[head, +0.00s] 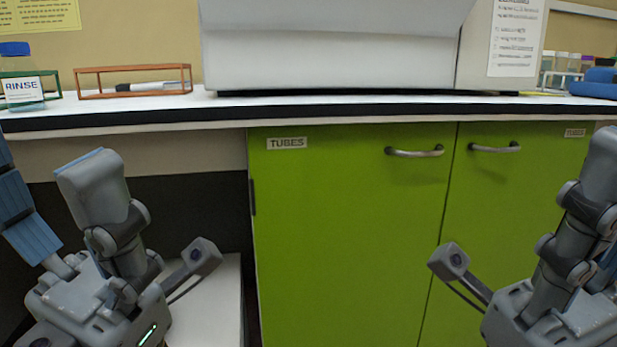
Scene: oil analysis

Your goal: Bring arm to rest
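My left gripper (58,190) is at the lower left, fingers pointing up. A gap shows between its grey finger and the blue-padded one, and nothing is held between them. It is in front of the dark recess under the counter. My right gripper (604,190) is at the lower right edge, in front of the green cabinet. One finger points up; most of the other is cut off by the frame edge. The gap looks open, and no held object shows. Both grippers appear below the countertop, apart from each other.
The white countertop (150,107) runs across the view. Several vials (570,62) stand at the right. The green cabinet (340,230) is shut; its front is clear between my grippers.

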